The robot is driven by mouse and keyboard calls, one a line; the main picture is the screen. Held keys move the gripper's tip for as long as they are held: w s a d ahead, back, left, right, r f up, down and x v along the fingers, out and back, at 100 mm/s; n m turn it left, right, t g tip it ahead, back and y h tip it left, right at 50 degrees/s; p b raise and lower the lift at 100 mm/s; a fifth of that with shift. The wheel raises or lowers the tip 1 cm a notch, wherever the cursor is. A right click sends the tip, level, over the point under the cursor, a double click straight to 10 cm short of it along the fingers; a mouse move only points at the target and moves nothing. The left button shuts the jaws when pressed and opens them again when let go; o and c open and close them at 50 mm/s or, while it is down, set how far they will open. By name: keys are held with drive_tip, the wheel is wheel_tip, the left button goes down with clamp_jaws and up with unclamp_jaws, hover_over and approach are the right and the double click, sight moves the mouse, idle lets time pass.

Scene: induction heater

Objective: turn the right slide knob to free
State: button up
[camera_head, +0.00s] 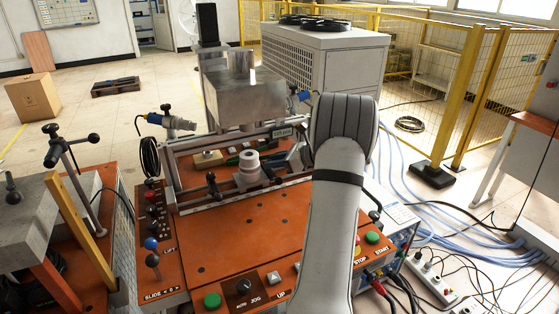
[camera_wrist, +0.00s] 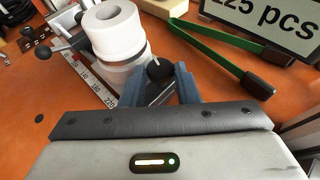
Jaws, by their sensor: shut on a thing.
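The right slide knob (camera_wrist: 158,70) is a dark round-topped knob with a light pointer mark, beside the slide, in the wrist view. My gripper (camera_wrist: 160,82) has its two blue-grey fingers on either side of the knob and is shut on it. The fingers partly cover the knob's sides. A white ring-shaped cylinder (camera_wrist: 115,30) stands on a metal base just left of the knob; it also shows in the head view (camera_head: 249,160).
Green-handled tongs (camera_wrist: 225,55) lie right of the fingers, near a "125 pcs" sign (camera_wrist: 270,18). A scale strip (camera_wrist: 92,82) runs to the left. Another black-knobbed handle (camera_wrist: 42,49) is at far left. The orange panel (camera_head: 240,235) carries buttons and levers.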

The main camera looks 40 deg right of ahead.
drive_tip(key=shift+c, duration=0.8)
drive_tip(key=shift+r+n+g+y+p, duration=0.1)
drive_tip(key=shift+n+g+y+p, duration=0.25)
drive_tip(key=shift+p, duration=0.25)
drive_tip(key=shift+w+d+n+g+y+p, duration=0.15)
drive_tip(key=shift+n+g+y+p, duration=0.3)
drive_tip(key=shift+n+y+p, duration=0.25)
drive_tip(key=shift+f+n+g+y, duration=0.2)
drive_tip(key=shift+n+g+y, duration=0.15)
drive_tip(key=shift+n, duration=0.1)
drive_tip(key=o, duration=0.9)
drive_tip(key=shift+o, duration=0.2)
drive_tip(key=shift+r, duration=0.1)
drive_tip(key=v, duration=0.7)
drive_tip(key=shift+s+d+r, duration=0.15)
drive_tip(key=shift+s+d, duration=0.1)
